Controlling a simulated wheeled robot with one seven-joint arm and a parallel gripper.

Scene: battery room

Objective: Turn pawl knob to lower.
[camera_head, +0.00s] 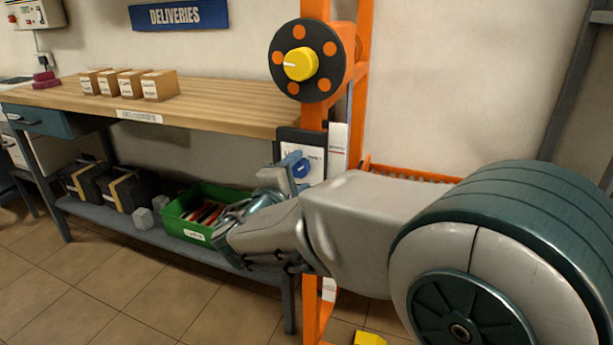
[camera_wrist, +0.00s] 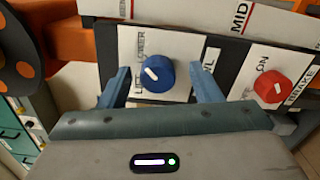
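The pawl knob is a blue round knob (camera_wrist: 158,74) with a white pointer line, on a white plate (camera_wrist: 184,55) marked LIFT and LOWER. The pointer slants toward the lettered side; I cannot tell exactly which word it meets. My gripper (camera_wrist: 161,78) is open, with one blue-grey finger on each side of the knob. Gaps show between the fingers and the knob, and it is not held. In the head view my gripper (camera_head: 291,172) is at the panel, partly hidden by my wrist.
A red knob (camera_wrist: 271,87) marked BRAKE and ON sits right of the blue one. A black disc with a yellow hub (camera_head: 301,65) is above on the orange post (camera_head: 364,40). A wooden bench (camera_head: 215,100) stands left, with a green bin (camera_head: 196,233) on its lower shelf.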

